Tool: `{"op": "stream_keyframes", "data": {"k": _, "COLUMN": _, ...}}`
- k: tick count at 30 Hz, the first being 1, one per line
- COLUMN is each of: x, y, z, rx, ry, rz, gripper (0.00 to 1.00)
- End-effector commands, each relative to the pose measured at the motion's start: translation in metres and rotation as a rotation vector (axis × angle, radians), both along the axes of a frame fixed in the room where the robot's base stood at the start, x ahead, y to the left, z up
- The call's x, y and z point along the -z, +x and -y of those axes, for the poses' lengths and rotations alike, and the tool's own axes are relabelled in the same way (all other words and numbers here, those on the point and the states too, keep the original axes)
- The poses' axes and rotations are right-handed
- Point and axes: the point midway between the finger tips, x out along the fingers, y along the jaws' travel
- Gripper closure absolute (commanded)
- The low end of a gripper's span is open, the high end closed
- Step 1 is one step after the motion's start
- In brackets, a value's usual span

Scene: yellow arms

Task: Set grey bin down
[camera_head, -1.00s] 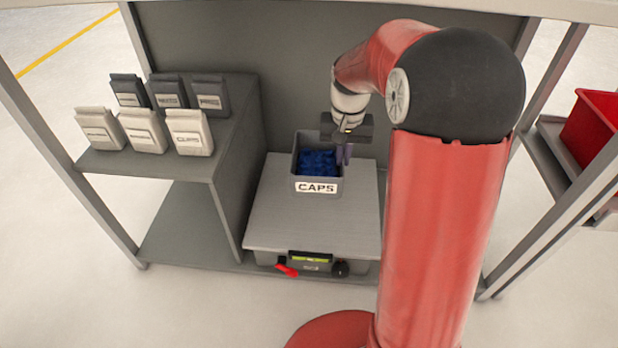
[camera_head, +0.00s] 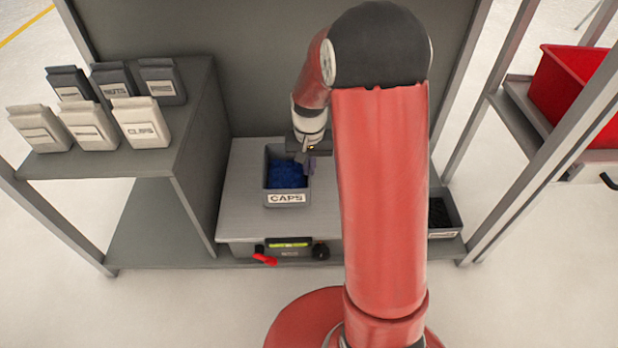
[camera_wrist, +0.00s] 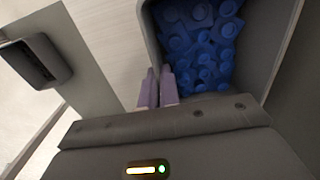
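The grey bin (camera_head: 286,199), labelled CAPS and filled with blue caps (camera_head: 288,174), is upright over the light grey plate of a scale (camera_head: 250,224). It looks level; I cannot tell whether its base touches the plate. My gripper (camera_head: 308,165) is at the bin's right wall, pointing down. In the wrist view, the two purple fingers (camera_wrist: 158,90) are close together with the bin's wall (camera_wrist: 150,38) running between them, and the blue caps (camera_wrist: 196,45) show beside them. The bin's underside is hidden.
The scale's front has a lit green display (camera_head: 289,244) and a red part (camera_head: 265,259). Another grey bin with dark contents (camera_head: 441,212) stands right of my arm. A red crate (camera_head: 575,90) is far right.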

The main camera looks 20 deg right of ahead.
Motion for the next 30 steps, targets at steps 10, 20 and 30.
{"op": "stream_keyframes", "data": {"k": 10, "x": 0.042, "y": 0.0, "z": 0.0, "rx": 0.0, "ry": 0.001, "rz": -0.002, "gripper": 1.0}}
{"op": "stream_keyframes", "data": {"k": 20, "x": 0.045, "y": 0.0, "z": 0.0, "rx": 0.0, "ry": 0.0, "rz": 0.0, "gripper": 1.0}}
{"op": "stream_keyframes", "data": {"k": 30, "x": 0.045, "y": 0.0, "z": 0.0, "rx": 0.0, "ry": 0.0, "rz": -0.001, "gripper": 0.75}}
